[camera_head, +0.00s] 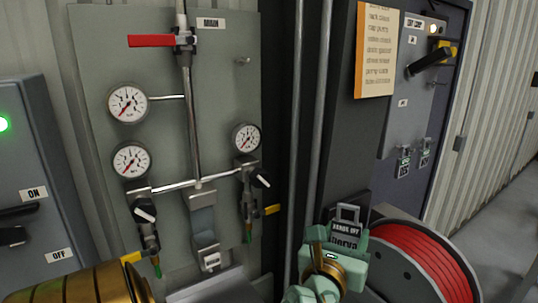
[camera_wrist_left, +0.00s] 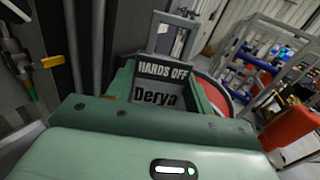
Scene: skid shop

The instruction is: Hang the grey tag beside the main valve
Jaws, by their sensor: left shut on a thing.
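The grey tag (camera_head: 345,236) reads "HANDS OFF" and "Derya" in the left wrist view (camera_wrist_left: 160,92), with a grey loop at its top. My green left gripper (camera_head: 336,254) is shut on its lower part and holds it roughly upright, in front of the dark post. The main valve (camera_head: 184,41) has a red lever pointing left and a "MAIN" label beside it. A small bare peg (camera_head: 243,61) sticks out of the panel to the right of the valve. The tag is well below and right of this peg. My right gripper is not in view.
The grey-green panel (camera_head: 90,60) carries gauges, pipes and two lower valves. Vertical pipes (camera_head: 322,100) and a dark post stand between it and the right cabinet (camera_head: 405,120). A red hose reel (camera_head: 425,255) is just right of my gripper.

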